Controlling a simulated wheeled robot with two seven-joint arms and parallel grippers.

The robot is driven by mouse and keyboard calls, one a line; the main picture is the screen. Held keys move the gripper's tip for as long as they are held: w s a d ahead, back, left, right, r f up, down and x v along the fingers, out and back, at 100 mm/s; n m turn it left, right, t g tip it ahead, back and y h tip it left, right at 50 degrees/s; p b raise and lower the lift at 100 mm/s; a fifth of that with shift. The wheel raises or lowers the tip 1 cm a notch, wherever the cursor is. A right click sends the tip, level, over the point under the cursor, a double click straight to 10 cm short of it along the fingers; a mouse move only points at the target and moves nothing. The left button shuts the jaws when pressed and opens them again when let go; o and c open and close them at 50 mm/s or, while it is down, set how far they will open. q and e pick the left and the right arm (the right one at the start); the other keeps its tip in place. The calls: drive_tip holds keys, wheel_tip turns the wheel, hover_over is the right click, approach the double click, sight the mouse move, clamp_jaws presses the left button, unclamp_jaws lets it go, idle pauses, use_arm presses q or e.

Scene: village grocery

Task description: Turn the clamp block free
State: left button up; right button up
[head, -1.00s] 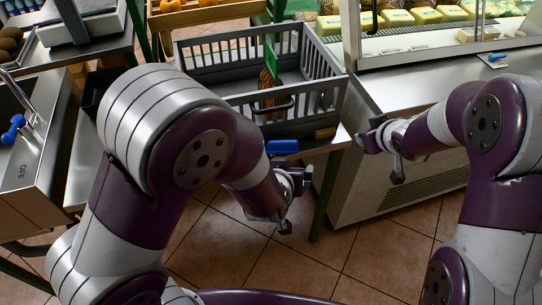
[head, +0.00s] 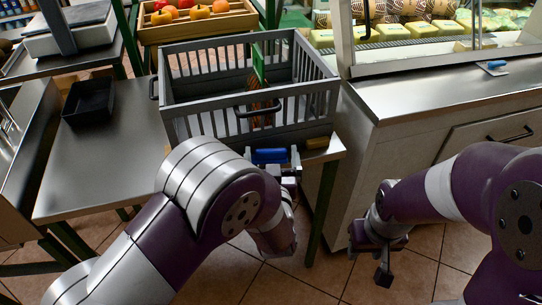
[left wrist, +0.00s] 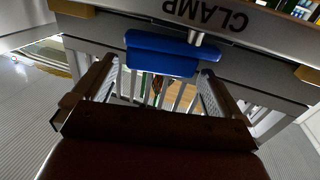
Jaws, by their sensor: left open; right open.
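The blue clamp block (head: 270,156) sits at the front edge of the table, below the grey crate. My left gripper (head: 272,162) is open, with a finger to either side of the block. In the left wrist view the block (left wrist: 160,52) lies level, mounted on a grey edge marked CLAMP, which reads upside down. The left fingers (left wrist: 158,80) reach up toward the block's two ends, with gaps visible and no clear contact. My right gripper (head: 383,258) is open and empty, low in front of the counter.
The grey slatted crate (head: 205,125) stands on the table behind the block, with a green and brown item inside. A yellowish block (head: 317,142) sits right of the clamp block. A black tray (head: 90,101) lies on the left table. The steel counter (head: 430,95) is at right.

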use_arm(q)
drive_tip(key=shift+w, duration=0.35)
drive_tip(key=c, duration=0.9)
drive_tip(key=n+y, duration=0.1)
drive_tip(key=y, duration=0.1)
drive_tip(key=shift+w+d+r+n+y+p, duration=0.15)
drive_tip(key=shift+w+n+y+p, duration=0.1)
drive_tip(key=shift+n+y+p, duration=0.15)
drive_tip(key=shift+c, duration=0.2)
drive_tip(key=shift+w+n+g+y, duration=0.1)
drive_tip(key=shift+n+g+y, duration=0.45)
drive_tip(key=shift+y, duration=0.35)
drive_tip(key=o, duration=0.9)
drive_tip(key=shift+o, duration=0.2)
